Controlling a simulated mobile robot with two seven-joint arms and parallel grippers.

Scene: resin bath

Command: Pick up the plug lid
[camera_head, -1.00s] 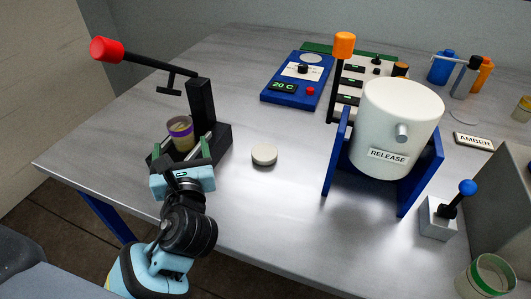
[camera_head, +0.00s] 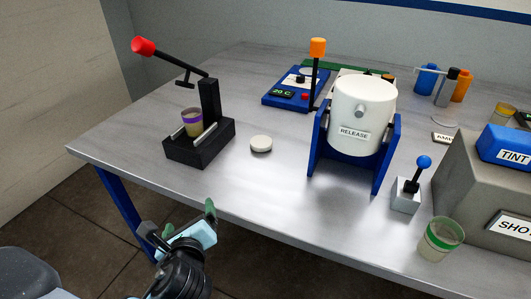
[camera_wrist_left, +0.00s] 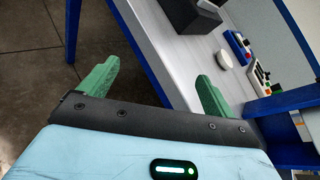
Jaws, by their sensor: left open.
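A white round disc, which looks like the plug lid (camera_head: 261,144), lies flat on the grey table between the black lever press and the white drum. It also shows in the left wrist view (camera_wrist_left: 225,60), beyond the right finger. My left gripper (camera_head: 188,225) is open and empty, off the table's front edge, below and left of the disc and clear of it. Its two green fingers are spread in the left wrist view (camera_wrist_left: 157,85), with floor and the table edge between them. My right gripper is not in view.
The black press (camera_head: 200,145) holds a purple-banded cup (camera_head: 192,122). The white drum (camera_head: 362,110) stands in a blue frame right of the disc. A blue-knobbed lever box (camera_head: 406,195) and green-banded cup (camera_head: 440,240) are at front right. The table in front of the disc is clear.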

